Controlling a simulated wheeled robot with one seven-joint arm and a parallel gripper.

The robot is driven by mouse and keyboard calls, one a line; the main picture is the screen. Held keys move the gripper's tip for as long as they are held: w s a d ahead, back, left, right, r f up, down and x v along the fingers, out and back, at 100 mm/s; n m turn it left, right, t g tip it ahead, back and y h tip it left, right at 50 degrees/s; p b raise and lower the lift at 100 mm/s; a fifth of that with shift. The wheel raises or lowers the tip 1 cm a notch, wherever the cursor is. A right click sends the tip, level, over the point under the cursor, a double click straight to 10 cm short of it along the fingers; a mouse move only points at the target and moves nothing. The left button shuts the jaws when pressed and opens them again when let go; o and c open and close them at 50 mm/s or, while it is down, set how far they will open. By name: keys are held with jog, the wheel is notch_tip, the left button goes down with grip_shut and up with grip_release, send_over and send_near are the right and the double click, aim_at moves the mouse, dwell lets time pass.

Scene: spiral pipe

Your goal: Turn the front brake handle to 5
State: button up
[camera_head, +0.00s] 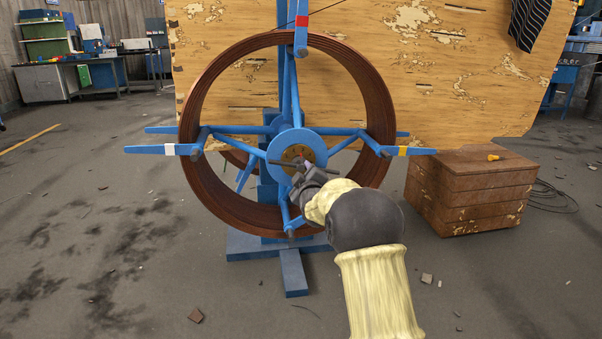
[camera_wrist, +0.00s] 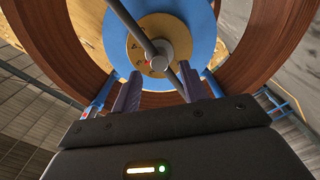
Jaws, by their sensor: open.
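The blue reel stand carries a large coil of brown pipe (camera_head: 204,199) around a blue hub disc (camera_head: 297,142). At its centre is a brass dial with a grey bar handle; the handle (camera_wrist: 140,28) runs diagonally from upper left to lower right in the wrist view, through a round grey knob. Small marks show on the brass dial (camera_wrist: 137,52), but I cannot read the numbers. My gripper (camera_head: 305,172) is in front of the hub. In the wrist view my gripper (camera_wrist: 160,92) is open, its fingers below the knob, with the handle's lower end near the right finger. Contact cannot be told.
Blue arms with coloured bands stick out from the reel, such as the right arm (camera_head: 408,151). A wooden crate (camera_head: 470,192) stands to the right, a wooden panel (camera_head: 440,90) behind. Blue base feet (camera_head: 292,272) lie on the floor. The left floor is mostly clear.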

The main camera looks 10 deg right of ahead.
aim_at(301, 168)
jog(key=shift+w+b, duration=0.55)
jog(key=shift+w, duration=1.55)
grip_shut()
